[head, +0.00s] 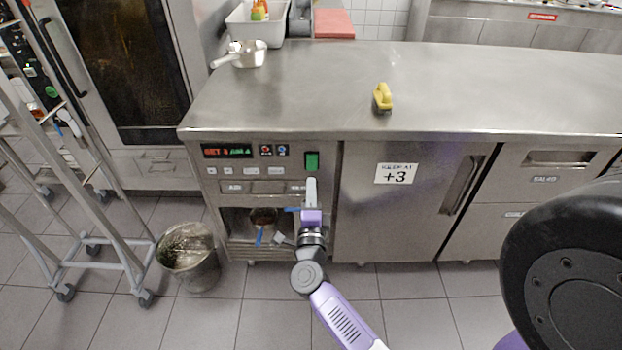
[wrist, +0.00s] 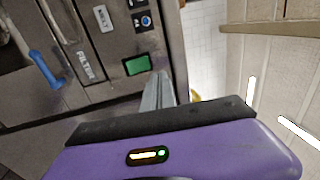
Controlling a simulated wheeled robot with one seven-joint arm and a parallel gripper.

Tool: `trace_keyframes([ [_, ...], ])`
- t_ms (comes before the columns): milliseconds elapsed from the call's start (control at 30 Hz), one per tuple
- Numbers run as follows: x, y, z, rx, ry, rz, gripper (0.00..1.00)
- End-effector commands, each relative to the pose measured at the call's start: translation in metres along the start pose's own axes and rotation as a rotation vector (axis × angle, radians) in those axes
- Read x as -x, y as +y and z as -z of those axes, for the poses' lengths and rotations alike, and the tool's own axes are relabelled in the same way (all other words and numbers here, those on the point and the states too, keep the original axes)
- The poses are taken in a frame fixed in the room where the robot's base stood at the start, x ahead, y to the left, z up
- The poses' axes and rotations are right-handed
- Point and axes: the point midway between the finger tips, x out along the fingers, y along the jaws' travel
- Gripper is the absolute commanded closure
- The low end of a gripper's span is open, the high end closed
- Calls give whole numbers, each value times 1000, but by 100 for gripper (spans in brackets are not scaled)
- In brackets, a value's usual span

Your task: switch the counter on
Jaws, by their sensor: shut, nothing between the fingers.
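The counter (head: 460,85) is a long steel unit with a control panel on its front left. The panel has a lit red and green display (head: 227,151) and a green switch (head: 312,161) at its right. The green switch also shows in the wrist view (wrist: 138,65), lit green in a dark frame. My gripper (head: 311,182) is shut and empty, its fingertips just below the green switch in the head view. In the wrist view my gripper (wrist: 160,78) has its tips beside the switch. I cannot tell whether they touch the panel.
A yellow-handled brush (head: 382,98), a white scoop (head: 243,55) and a white bin (head: 256,32) are on the counter top. A metal bucket (head: 190,257) stands on the floor at left, near a wheeled rack (head: 85,200). A blue handle (wrist: 45,72) shows in the wrist view.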

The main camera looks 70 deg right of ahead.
Motion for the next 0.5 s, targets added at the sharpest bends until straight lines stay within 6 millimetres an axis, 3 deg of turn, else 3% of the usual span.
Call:
trace_keyframes([
  [200, 20, -7, 0, -1, 0, 0, 100],
  [500, 23, -8, 0, 0, 0, 1, 100],
])
